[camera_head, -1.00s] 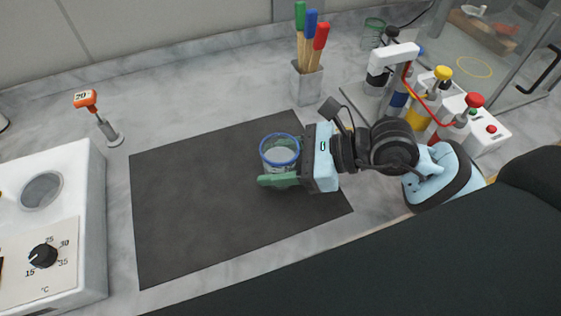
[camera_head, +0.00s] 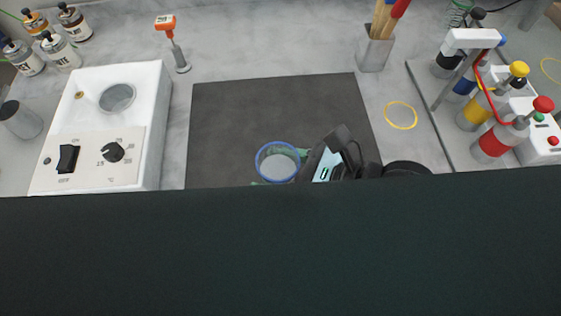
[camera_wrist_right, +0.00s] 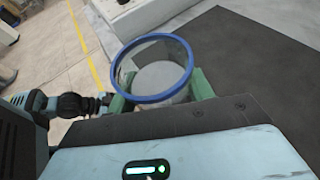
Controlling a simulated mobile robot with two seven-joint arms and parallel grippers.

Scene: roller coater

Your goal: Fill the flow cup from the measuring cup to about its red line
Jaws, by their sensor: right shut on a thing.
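The measuring cup (camera_head: 277,163) is clear with a blue rim and holds a pale grey content. My right gripper (camera_head: 280,178) is shut on it with green fingers on either side, over the dark mat. In the right wrist view the cup (camera_wrist_right: 152,68) stands between the green fingers (camera_wrist_right: 160,92), its rim facing the camera. A round grey opening (camera_head: 117,98) sits in the top of a white box at the left; I cannot tell whether this is the flow cup. No red line can be made out. My left gripper is not in view.
The white box (camera_head: 150,150) has a dial and a switch. Several bottles (camera_head: 60,52) and a dark-topped can (camera_head: 20,120) are left. Brush holder (camera_head: 373,52), yellow ring (camera_head: 401,115) and coloured-cap cylinders (camera_head: 495,140) are right.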

